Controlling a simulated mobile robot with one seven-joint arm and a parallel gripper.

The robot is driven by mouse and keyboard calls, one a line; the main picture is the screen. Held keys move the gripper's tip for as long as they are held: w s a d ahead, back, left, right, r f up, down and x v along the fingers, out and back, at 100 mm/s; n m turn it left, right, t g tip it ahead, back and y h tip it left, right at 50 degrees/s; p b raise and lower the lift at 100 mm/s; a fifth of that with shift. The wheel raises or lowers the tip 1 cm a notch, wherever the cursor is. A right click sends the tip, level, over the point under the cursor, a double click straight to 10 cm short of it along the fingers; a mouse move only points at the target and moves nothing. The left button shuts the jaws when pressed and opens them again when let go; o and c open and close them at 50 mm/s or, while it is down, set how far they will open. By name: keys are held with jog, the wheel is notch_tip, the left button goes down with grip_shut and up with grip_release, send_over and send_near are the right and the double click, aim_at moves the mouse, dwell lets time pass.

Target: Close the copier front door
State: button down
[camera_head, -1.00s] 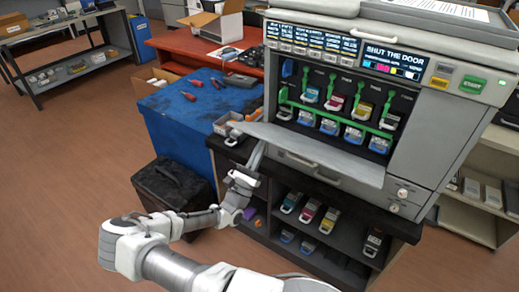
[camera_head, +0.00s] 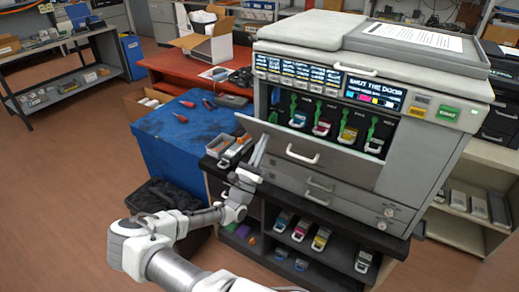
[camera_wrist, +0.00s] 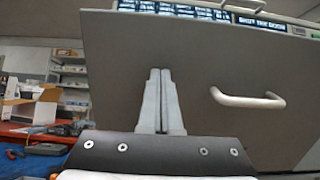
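The copier front door (camera_head: 345,167) is a grey panel hinged along its bottom edge. It stands partly raised, tilted outward, and hides the lower part of the cartridge bay. Its white bar handle (camera_head: 303,156) faces outward. The upper cartridges (camera_head: 321,127) and green levers still show above the door. My gripper (camera_head: 262,146) is at the left part of the door's outer face. In the wrist view, the door (camera_wrist: 225,55) fills most of the picture. The two fingers (camera_wrist: 160,74) are together, empty and pointing at the panel, left of the handle. They seem to touch it.
The copier's screen (camera_head: 375,94) reads "SHUT THE DOOR". A grey tray of parts (camera_head: 236,150) stands left of the copier, beside a blue-topped bench (camera_head: 180,125) with tools. A dark shelf (camera_head: 335,248) with cartridges is below. Open floor lies to the left.

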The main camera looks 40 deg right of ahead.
aim_at(265, 130)
jog(key=x, duration=0.2)
jog(key=p+x, duration=0.1)
jog(key=x, duration=0.1)
jog(key=f+x, duration=0.1)
jog(key=x, duration=0.1)
jog(key=shift+w+d+r, duration=0.15)
jog(key=shift+d, duration=0.3)
jog(key=shift+w+d+r, duration=0.5)
jog(key=shift+w+d, duration=0.45)
jog(key=shift+d, duration=1.35)
jog(key=s+a+p, duration=0.1)
jog(key=a, duration=0.2)
jog(key=s+a+p, duration=0.1)
jog(key=a, duration=0.2)
jog(key=s+a+p, duration=0.1)
jog(key=a, duration=0.2)
jog(key=shift+s+p, duration=0.3)
jog(key=shift+p, duration=0.05)
jog(key=shift+s+a, duration=0.15)
jog(key=shift+a, duration=0.05)
